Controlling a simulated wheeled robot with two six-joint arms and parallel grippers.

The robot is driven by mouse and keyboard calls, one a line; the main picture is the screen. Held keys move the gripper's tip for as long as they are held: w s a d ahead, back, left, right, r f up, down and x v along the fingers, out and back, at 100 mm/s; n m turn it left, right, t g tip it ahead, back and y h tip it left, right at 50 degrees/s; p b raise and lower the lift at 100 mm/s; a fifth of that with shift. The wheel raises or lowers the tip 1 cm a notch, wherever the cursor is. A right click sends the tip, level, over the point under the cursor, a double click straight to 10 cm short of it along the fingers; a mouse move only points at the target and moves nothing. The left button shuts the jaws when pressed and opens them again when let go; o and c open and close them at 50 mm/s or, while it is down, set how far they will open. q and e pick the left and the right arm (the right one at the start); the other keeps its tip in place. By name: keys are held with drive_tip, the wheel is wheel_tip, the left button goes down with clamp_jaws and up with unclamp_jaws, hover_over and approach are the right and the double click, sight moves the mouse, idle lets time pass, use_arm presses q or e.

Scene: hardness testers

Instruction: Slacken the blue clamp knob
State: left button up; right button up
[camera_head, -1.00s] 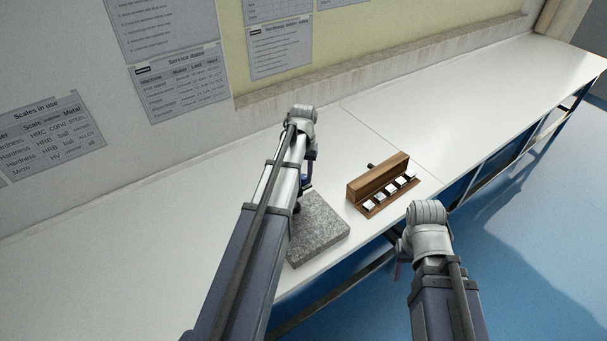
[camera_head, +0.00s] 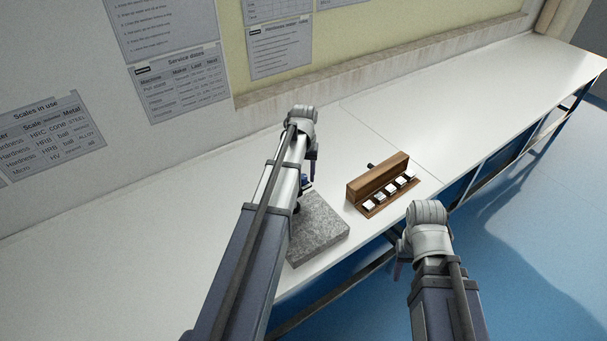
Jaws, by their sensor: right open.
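My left arm reaches over a grey speckled granite slab (camera_head: 318,232) on the bench. My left gripper (camera_head: 313,170) points down beyond the slab's back edge; its fingers are mostly edge-on, so its opening is unclear. Just below and left of it, a small dark blue and pale part (camera_head: 306,183) shows beside my arm. It may be the clamp knob, but most of it is hidden by my arm. I cannot tell whether the gripper touches it. My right gripper (camera_head: 398,270) hangs down in front of the bench edge, open and mostly hidden behind its wrist, away from the slab.
The white bench (camera_head: 480,98) is clear to the far right. Printed sheets (camera_head: 180,84) hang on the wall.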

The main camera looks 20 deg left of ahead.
sight(304, 176)
use_arm(q)
drive_tip(key=shift+a, duration=0.15)
idle(0.4)
drive_tip(key=shift+m, duration=2.3)
drive_tip(key=m, duration=0.7)
wheel_tip(304, 176, up, 8)
drive_tip(key=p, duration=0.8)
drive_tip(key=shift+f, duration=0.1)
drive_tip(key=shift+s+d, duration=0.1)
drive_tip(key=shift+d, duration=0.15)
drive_tip(key=shift+s+d+f+n+y+b, duration=0.2)
drive_tip(key=shift+s+d+f+n+b, duration=0.45)
drive_tip(key=shift+s+d+f+b, duration=2.7)
drive_tip(key=shift+s+d+f+n+y+b, duration=0.2)
drive_tip(key=shift+s+d+f+n+b, duration=0.75)
drive_tip(key=shift+s+d, duration=2.75)
drive_tip(key=shift+s+d+f+n+y+b, duration=0.3)
drive_tip(key=shift+s+d+f+b, duration=1.95)
drive_tip(key=shift+d, duration=2.8)
